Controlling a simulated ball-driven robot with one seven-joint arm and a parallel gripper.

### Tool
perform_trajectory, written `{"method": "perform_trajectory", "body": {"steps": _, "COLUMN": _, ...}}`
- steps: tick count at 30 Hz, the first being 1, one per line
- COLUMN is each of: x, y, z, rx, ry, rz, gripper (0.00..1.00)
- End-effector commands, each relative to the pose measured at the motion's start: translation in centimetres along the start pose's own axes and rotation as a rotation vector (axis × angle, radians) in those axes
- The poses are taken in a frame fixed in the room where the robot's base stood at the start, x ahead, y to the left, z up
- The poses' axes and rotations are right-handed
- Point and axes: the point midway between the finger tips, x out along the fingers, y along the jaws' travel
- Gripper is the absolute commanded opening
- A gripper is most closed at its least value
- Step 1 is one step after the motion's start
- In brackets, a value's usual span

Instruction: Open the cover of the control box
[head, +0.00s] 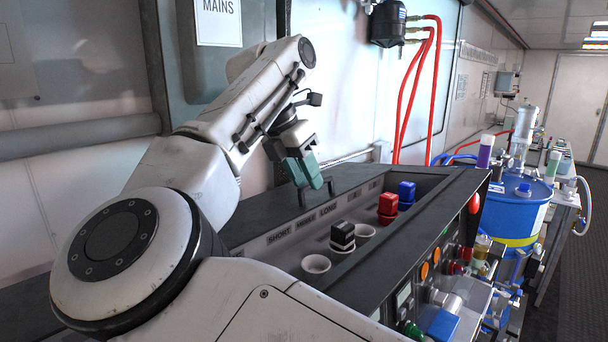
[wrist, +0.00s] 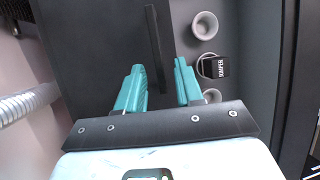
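The control box (head: 470,195) is a long dark grey console below my arm. A flat dark panel that looks like its cover (head: 255,205) lies along its wall side, and it fills the left of the wrist view (wrist: 90,40). A black bar handle (head: 331,188) stands on this panel; it also shows in the wrist view (wrist: 152,30). My gripper (head: 309,182) is just above the handle, with its teal fingers apart. In the wrist view the near end of the handle lies between the fingers (wrist: 159,66). I cannot tell whether they touch it.
A recessed row beside the panel holds white cups (head: 316,264), a black block (head: 342,235), a red block (head: 387,205) and a blue block (head: 406,191). Buttons and knobs line the front face. A blue drum (head: 510,215) stands at right. Red hoses (head: 413,90) hang behind.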

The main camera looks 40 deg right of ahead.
Motion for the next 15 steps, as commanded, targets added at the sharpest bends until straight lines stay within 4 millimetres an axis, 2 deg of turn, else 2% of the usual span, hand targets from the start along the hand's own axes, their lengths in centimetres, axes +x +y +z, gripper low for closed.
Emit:
{"method": "perform_trajectory", "body": {"steps": 4, "x": -0.5, "y": 0.0, "z": 0.0, "rx": 0.0, "ry": 0.0, "rz": 0.002, "gripper": 0.36}}
{"method": "perform_trajectory", "body": {"steps": 7, "x": -1.7, "y": 0.1, "z": 0.0, "rx": -0.001, "ry": -0.001, "rz": 0.003, "gripper": 0.36}}
{"method": "perform_trajectory", "body": {"steps": 15, "x": -6.9, "y": 0.1, "z": 0.0, "rx": -0.002, "ry": 0.0, "rz": 0.002, "gripper": 0.36}}
